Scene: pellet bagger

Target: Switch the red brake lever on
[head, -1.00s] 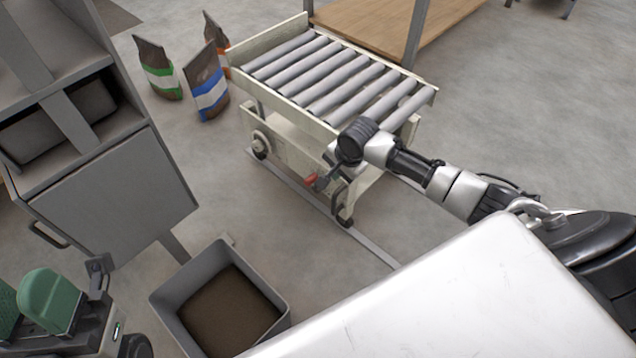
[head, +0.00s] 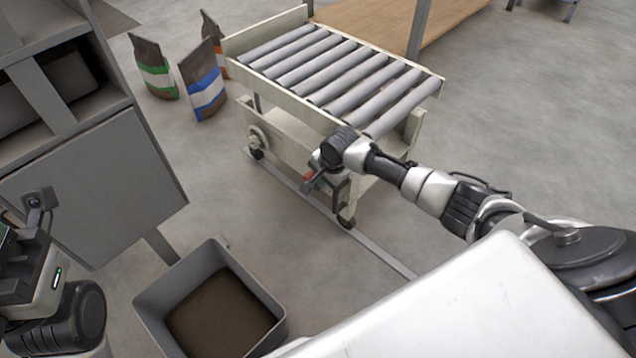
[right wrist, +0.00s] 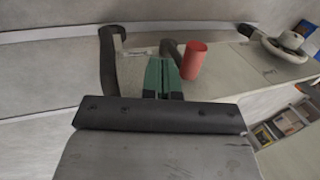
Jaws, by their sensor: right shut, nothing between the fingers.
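The red brake lever (head: 308,176) is on the near side of the roller cart (head: 262,134), low under its frame. In the head view my right gripper (head: 313,184) is beside it and covers most of it. In the right wrist view the red lever grip (right wrist: 194,61) stands just right of my green fingertips (right wrist: 164,66). The fingers are shut with nothing between them; I cannot tell whether they touch the lever. My left gripper (head: 24,250) is at the left edge of the head view, its fingertips cut off.
A black handle (right wrist: 108,62) stands left of the fingers, and a handwheel (right wrist: 284,46) is farther right. The cart stands over floor rails (head: 384,257). A grey bin (head: 150,303) of brown material, a grey cabinet (head: 95,190) and several bags (head: 204,88) stand to the left.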

